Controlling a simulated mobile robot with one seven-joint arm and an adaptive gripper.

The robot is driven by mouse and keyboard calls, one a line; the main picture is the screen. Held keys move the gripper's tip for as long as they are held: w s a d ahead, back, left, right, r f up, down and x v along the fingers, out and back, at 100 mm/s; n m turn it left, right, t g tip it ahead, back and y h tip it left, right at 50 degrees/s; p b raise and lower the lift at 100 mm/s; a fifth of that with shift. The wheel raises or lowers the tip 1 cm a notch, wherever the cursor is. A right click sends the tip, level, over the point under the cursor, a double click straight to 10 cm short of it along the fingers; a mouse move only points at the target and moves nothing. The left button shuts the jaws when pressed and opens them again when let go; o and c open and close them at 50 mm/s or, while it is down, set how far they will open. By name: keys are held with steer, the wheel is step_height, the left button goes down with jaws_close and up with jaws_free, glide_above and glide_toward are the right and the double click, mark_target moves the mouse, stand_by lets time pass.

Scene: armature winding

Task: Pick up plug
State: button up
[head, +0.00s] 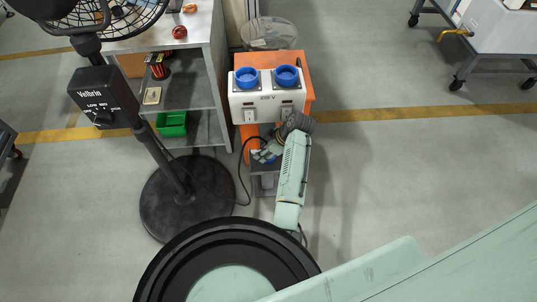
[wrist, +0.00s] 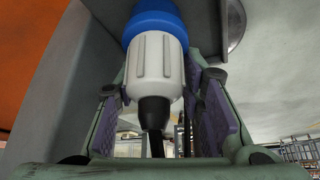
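The plug (wrist: 157,60) fills the upper middle of the wrist view. It has a blue collar, a ribbed light-grey body and a black cable end pointing down. My gripper (wrist: 165,110) has its two purple-padded fingers on either side of the plug body. The pads come very close to it; whether both touch it I cannot tell. In the head view my gripper (head: 266,153) is low at the front of the orange stand, below the white socket box (head: 267,99). The plug is too small and covered there to make out clearly.
The socket box has two blue round sockets on top (head: 287,75) and stands on the orange stand (head: 307,72). A black cable (head: 241,180) loops beside my gripper. A fan on a black round base (head: 158,212) and a grey shelf (head: 199,95) stand left.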

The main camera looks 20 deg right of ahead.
steer(key=c, duration=0.6)
